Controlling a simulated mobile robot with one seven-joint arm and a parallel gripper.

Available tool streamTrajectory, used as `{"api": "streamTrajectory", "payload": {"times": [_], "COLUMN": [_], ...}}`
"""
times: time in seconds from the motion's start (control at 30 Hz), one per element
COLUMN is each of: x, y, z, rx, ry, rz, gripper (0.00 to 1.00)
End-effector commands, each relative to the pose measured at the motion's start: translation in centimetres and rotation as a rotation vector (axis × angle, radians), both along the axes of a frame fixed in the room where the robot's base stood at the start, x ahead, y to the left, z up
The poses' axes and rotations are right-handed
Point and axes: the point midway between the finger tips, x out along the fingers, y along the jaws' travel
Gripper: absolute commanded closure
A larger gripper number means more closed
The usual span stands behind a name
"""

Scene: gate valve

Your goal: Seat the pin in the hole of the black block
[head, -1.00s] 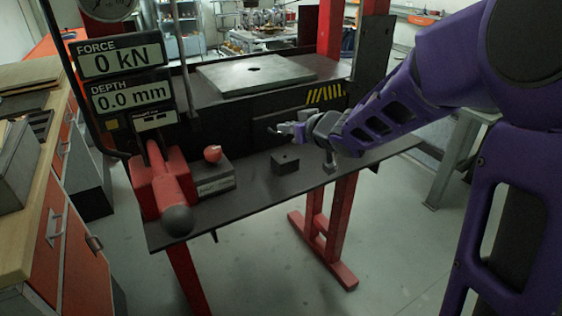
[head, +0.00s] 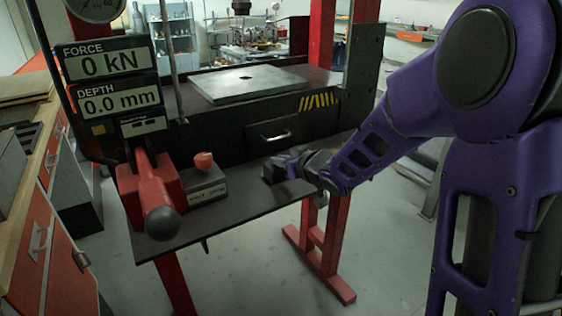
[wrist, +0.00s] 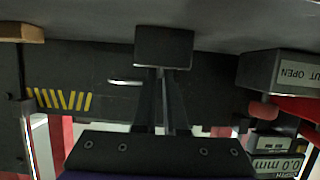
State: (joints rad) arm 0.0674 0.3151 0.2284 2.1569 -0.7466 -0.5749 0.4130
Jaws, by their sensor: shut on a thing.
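The black block (head: 269,171) stands on the dark table, partly covered by my gripper in the head view. In the wrist view the black block (wrist: 163,45) appears as a dark box at the ends of my fingers. My gripper (head: 289,166) points left and is close beside the block in the head view. In the wrist view its two fingers (wrist: 162,74) nearly meet, closer together than the block is wide, and are shut on the pin. The pin itself is hidden between the fingertips. The hole is hidden too, so I cannot tell whether the pin is in it.
A labelled grey box (head: 207,187) with a red knob (head: 204,161) stands left of the block. A red lever with a dark ball end (head: 163,223) lies further left. A drawer handle (head: 275,136) is behind. The table between box and block is clear.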

Motion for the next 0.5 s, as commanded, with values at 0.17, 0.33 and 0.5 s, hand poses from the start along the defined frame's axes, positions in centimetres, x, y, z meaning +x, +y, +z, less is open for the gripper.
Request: {"api": "streamTrajectory", "payload": {"times": [0.17, 0.33, 0.5], "x": [-0.2, -0.3, -0.3], "y": [-0.1, -0.1, -0.1], "z": [-1.3, -1.8, -1.9], "rx": [-0.006, -0.008, -0.010], "ry": [0.013, 0.020, 0.022], "rz": [-0.001, -0.001, 0.000], "gripper": [1.00, 1.00, 0.62]}}
